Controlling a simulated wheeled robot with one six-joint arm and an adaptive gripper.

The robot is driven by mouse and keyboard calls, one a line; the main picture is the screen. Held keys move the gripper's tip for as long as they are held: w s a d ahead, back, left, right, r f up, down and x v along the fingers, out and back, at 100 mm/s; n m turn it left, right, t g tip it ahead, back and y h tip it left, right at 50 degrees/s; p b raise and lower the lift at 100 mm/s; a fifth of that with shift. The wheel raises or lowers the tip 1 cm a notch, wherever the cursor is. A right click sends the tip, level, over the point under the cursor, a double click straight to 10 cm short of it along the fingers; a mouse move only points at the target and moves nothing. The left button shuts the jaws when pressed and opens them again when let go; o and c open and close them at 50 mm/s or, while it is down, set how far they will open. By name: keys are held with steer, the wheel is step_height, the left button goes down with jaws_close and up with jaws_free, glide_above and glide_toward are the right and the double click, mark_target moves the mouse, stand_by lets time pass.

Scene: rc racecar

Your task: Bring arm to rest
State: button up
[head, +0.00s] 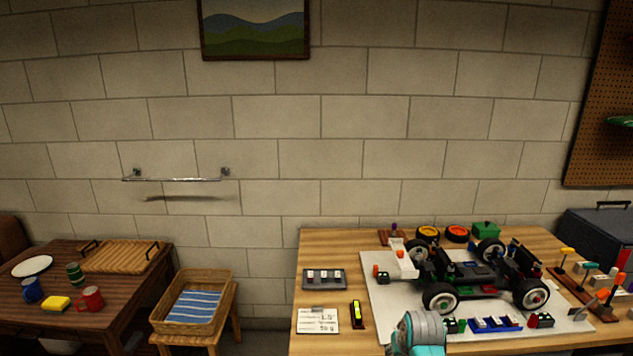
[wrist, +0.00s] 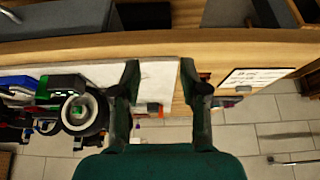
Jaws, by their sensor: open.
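My gripper (wrist: 159,65) shows in the wrist view with its two dark fingers spread wide and nothing held between them. Behind the gap lie the edge of the white mat and bare wood. In the head view a teal and grey part of my arm (head: 420,332) rises at the bottom edge, in front of the mat; my fingers cannot be made out there. The black RC car (head: 478,272) stands on the white mat (head: 385,325). One of its wheels (wrist: 80,113) is left of my fingers in the wrist view, apart from them.
The workbench (head: 345,238) also holds a grey tray (head: 324,279), a paper card (head: 318,321), a yellow-black tool (head: 357,314) and small parts. Tools in wooden racks (head: 582,290) and a toolbox (head: 600,237) are at right. A basket (head: 193,302) stands left of the bench.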

steer(key=s+a+f+t, duration=0.1)
steer(key=s+f+t, duration=0.1)
steer(key=s+f, duration=0.7)
steer(key=s+a+f+t, duration=0.1)
steer(key=s+f, duration=0.5)
steer(key=s, duration=0.7)
steer(key=s+r+t, duration=0.2)
steer(key=s+r, duration=0.1)
steer(key=s, duration=0.9)
steer(key=s+r+t, duration=0.2)
steer(key=s+r, duration=0.1)
steer(key=s, duration=0.9)
steer(key=s+a+r+t, duration=0.1)
steer(key=s+r+t, duration=0.1)
steer(key=s+r, duration=1)
step_height(320, 180, up, 4)
steer(key=shift+f, duration=0.1)
